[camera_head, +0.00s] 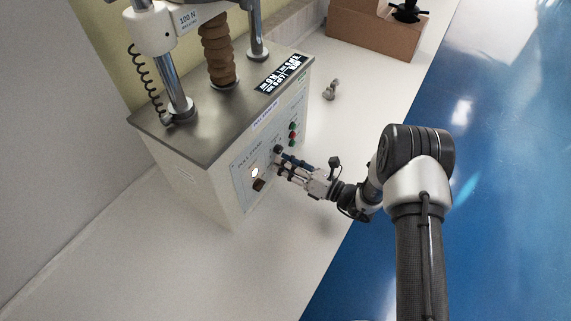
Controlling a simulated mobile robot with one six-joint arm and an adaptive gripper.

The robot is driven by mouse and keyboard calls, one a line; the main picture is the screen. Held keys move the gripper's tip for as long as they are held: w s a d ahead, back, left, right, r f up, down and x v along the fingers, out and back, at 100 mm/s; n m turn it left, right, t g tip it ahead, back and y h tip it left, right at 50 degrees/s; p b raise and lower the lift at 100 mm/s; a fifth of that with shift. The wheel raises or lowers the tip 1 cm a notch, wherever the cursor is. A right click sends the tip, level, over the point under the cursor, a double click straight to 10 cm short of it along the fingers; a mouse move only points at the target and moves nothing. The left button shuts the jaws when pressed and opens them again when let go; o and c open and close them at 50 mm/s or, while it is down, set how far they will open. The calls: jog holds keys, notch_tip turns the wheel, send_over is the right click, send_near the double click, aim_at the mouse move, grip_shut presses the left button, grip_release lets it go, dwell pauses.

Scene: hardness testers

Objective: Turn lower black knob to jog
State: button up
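The tester's light front panel (242,172) faces right, toward my arm. A small black knob (278,149) shows on the panel just above and left of my gripper's tips. A dark, brownish-black knob-like part (258,185) sits lower left on the panel, below a bright round spot. My gripper (281,165) points left at the panel, with its two fingers apart and a gap between them. The tips are close to the panel. I cannot tell whether they touch it or what the fingers hide. The panel lettering is too small to read for knob positions.
Red and green buttons (292,133) sit on the panel above my gripper. The tester's metal top (205,135) carries columns and a brown bellows. A small grey metal piece (330,90) and a brown box (375,35) stand behind. The white bench (290,240) in front is clear.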

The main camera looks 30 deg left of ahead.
jog(key=s+d, duration=0.1)
jog(key=d, duration=1.1)
